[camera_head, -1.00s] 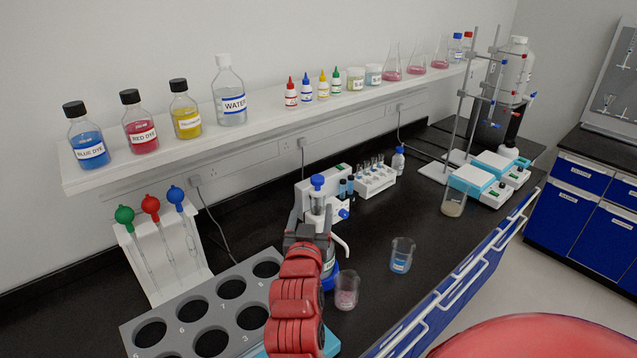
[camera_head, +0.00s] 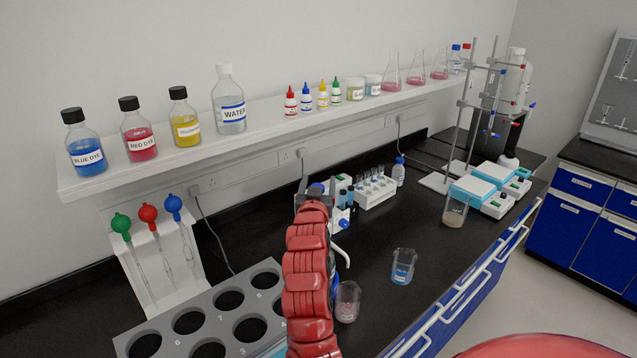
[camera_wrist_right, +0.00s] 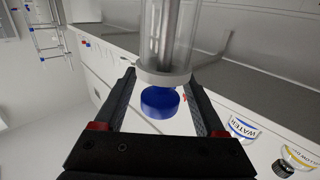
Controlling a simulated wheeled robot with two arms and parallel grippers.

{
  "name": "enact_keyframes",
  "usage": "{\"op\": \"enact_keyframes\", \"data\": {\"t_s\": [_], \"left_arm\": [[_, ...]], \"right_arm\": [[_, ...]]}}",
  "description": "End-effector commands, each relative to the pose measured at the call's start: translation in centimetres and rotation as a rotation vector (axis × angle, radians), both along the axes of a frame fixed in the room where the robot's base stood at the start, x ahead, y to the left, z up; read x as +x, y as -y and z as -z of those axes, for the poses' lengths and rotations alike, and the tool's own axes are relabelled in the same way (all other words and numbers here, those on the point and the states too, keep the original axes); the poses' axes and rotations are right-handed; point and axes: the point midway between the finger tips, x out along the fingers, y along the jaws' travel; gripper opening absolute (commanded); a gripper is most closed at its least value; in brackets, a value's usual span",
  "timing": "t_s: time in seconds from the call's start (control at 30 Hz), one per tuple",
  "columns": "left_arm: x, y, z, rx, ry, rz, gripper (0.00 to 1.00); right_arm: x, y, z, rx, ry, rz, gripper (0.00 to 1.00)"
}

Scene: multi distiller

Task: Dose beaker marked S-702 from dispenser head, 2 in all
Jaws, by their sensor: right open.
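The dispenser has a clear barrel (camera_wrist_right: 180,35) and a blue knob (camera_wrist_right: 160,102), both seen in the right wrist view. My right gripper (camera_wrist_right: 160,82) is open, with its fingers on either side of the knob and the barrel's end; contact is unclear. In the head view my right gripper (camera_head: 314,194) is at the dispenser's top, and my red arm hides most of the dispenser. A beaker with pinkish contents (camera_head: 347,303) stands just right of my arm. A beaker with a blue label (camera_head: 402,267) stands farther right. A third beaker (camera_head: 454,212) holds tan material. Their markings are unreadable. My left gripper is not in view.
A grey rack with numbered holes (camera_head: 217,323) stands at lower left, beside a pipette stand (camera_head: 150,278). A test tube rack (camera_head: 376,191) is behind the beakers. A shelf (camera_head: 280,120) carries bottles and flasks. Black bench is clear around the blue-labelled beaker.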

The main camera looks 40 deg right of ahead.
Motion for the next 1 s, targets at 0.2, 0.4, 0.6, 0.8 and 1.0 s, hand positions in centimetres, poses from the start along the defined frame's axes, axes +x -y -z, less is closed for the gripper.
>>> {"op": "enact_keyframes", "data": {"t_s": [0.2, 0.4, 0.6, 0.8, 1.0], "left_arm": [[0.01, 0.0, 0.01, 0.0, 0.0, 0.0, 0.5], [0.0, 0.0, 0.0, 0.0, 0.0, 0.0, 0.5], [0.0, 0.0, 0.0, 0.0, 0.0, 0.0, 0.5], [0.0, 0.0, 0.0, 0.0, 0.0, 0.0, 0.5], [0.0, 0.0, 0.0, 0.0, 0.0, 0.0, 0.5]], "right_arm": [[0.2, 0.17, -0.01, 0.001, 0.001, 0.0, 0.72], [0.19, 0.16, -0.01, 0.001, 0.001, 0.0, 0.56], [0.18, 0.16, -0.02, 0.0, 0.0, 0.0, 0.2], [0.18, 0.16, -0.02, 0.0, 0.0, 0.0, 0.0], [0.17, 0.17, -0.02, 0.0, 0.0, 0.0, 0.0]]}}
